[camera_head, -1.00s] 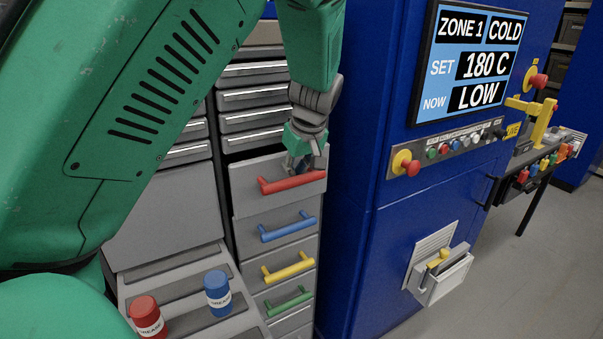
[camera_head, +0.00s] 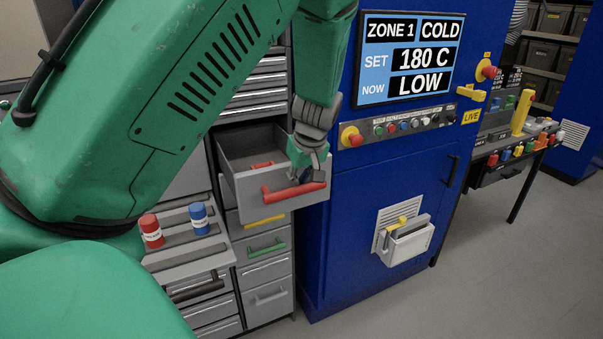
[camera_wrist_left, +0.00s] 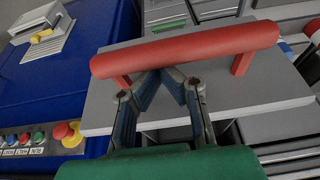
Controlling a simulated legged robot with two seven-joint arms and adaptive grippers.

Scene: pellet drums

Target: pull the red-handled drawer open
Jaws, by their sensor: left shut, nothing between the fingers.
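The red-handled drawer (camera_head: 250,185) is grey and stands well out from its cabinet, with its inside showing. Its red handle (camera_head: 293,192) runs across the front; it fills the upper part of the left wrist view (camera_wrist_left: 185,48). My left gripper (camera_head: 302,175) is at the drawer front, just above and behind the right part of the handle. In the left wrist view its fingertips (camera_wrist_left: 167,76) meet behind the bar, between the two posts, with nothing between them. Whether they touch the bar is unclear. My right gripper is not in view.
A red item (camera_head: 262,165) shows inside the drawer. Below are drawers with yellow (camera_head: 264,222) and green (camera_head: 265,248) handles. Red (camera_head: 151,231) and blue (camera_head: 199,218) drums stand on the grey surface to the left. A blue oven cabinet (camera_head: 370,190) stands close on the right.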

